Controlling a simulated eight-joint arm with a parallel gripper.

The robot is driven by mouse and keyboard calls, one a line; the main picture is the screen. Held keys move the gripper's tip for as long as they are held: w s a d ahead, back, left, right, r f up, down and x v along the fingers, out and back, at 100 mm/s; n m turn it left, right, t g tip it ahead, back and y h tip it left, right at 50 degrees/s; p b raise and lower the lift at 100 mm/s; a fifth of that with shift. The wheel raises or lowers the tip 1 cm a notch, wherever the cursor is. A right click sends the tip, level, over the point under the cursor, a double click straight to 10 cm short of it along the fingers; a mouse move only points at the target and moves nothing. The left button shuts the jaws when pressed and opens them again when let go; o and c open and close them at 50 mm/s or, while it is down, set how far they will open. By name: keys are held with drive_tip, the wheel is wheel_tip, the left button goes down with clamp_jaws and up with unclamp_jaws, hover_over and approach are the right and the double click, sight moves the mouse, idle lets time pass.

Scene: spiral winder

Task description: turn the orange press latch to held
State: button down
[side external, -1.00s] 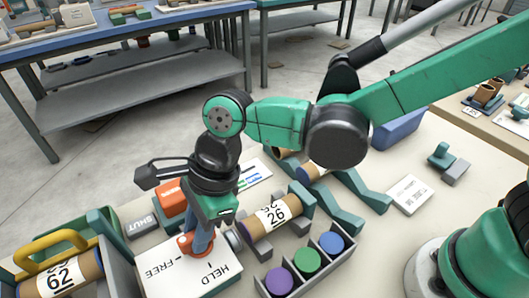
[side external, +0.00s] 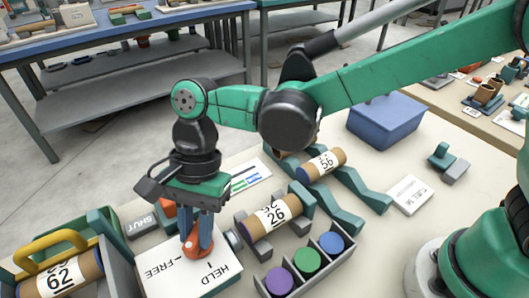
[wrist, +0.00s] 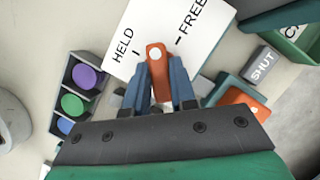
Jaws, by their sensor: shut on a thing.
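The orange press latch (side external: 197,243) sits on a white plate (side external: 165,277) marked FREE on the left and HELD on the right in the side view. In the wrist view, the latch (wrist: 156,62) has a pale dot near its end and points between the HELD and FREE tick marks. My gripper (side external: 196,236) points down over the plate. In the wrist view, the blue fingers of my gripper (wrist: 158,72) stand on either side of the latch and are shut on it.
A roll marked 26 (side external: 270,217) lies in a cradle close to the right of the plate. A grey tray of coloured discs (side external: 304,270) stands in front of it. A SHUT block (side external: 141,225) and an orange block (side external: 170,210) are behind the plate. A bin with roll 62 (side external: 62,277) stands left.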

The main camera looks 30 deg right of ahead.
drive_tip(key=n+h, duration=0.1)
drive_tip(key=n, duration=0.1)
drive_tip(key=n+g, duration=0.1)
drive_tip(key=n, duration=0.2)
drive_tip(key=shift+a+n+h, duration=0.1)
drive_tip(key=shift+n+h, duration=0.2)
drive_tip(key=shift+h, duration=0.1)
drive_tip(key=shift+n+g+h, duration=0.3)
drive_tip(key=shift+n+h, duration=0.6)
drive_tip(key=shift+n, duration=1.2)
drive_tip(key=c, duration=0.7)
unclamp_jaws()
drive_tip(key=shift+w, duration=0.1)
drive_tip(key=shift+v, duration=2.8)
